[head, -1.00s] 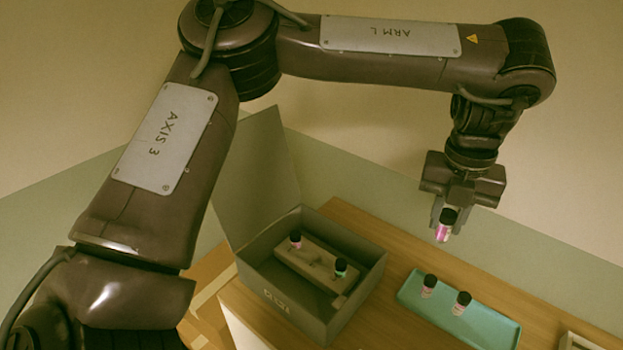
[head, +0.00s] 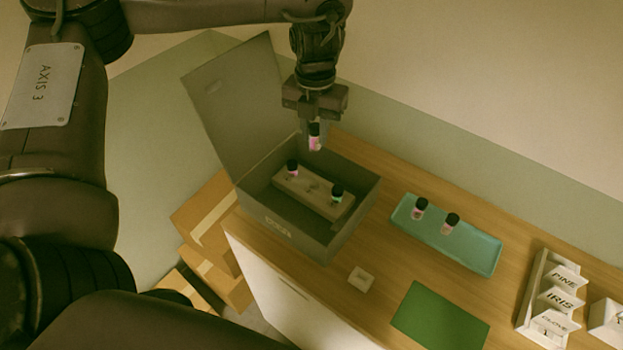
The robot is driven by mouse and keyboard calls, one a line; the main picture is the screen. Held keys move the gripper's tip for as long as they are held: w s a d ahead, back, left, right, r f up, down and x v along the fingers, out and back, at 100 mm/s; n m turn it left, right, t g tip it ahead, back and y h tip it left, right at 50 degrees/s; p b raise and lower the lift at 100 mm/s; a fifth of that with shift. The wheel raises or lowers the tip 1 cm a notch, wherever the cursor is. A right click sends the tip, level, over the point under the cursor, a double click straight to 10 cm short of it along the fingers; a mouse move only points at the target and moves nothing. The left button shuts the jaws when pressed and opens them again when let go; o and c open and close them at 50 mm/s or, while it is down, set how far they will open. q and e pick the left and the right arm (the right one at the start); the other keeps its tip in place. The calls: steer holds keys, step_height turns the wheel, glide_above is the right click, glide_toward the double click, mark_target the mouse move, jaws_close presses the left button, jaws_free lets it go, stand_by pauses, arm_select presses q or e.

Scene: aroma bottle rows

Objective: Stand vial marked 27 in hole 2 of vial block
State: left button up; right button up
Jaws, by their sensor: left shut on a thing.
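My left gripper (head: 315,132) is shut on a vial (head: 314,142) with a black cap and pinkish body. It holds the vial upright above the open grey box. The number on the vial is too small to read. Inside the box is the vial block (head: 290,183), a light wooden block. A pink vial (head: 292,168) stands at its left end and a green vial (head: 336,194) nearer its right end. Empty holes show between them. The held vial is above the block, apart from it. My right gripper is not in view.
The grey box (head: 345,228) has its lid (head: 232,100) raised at the left. A teal tray (head: 478,256) holds two black-capped vials. A green mat (head: 440,318), a small white dish (head: 361,279) and labelled racks (head: 550,300) are at the front and right.

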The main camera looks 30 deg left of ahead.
arm_select(q)
steer(key=b, duration=0.1)
glide_above(314, 178)
steer(key=s+d, duration=0.1)
steer(key=s, duration=0.1)
step_height(314, 178, down, 11)
steer(key=shift+s+d+f, duration=0.1)
steer(key=shift+f+b, duration=0.4)
steer(key=shift+f, duration=1.4)
steer(key=shift+f, duration=0.1)
steer(key=o, duration=1)
steer(key=shift+c, duration=0.2)
steer(key=shift+r, duration=0.6)
step_height(314, 178, up, 11)
steer(key=shift+r+p, duration=0.1)
steer(key=shift+p, duration=0.5)
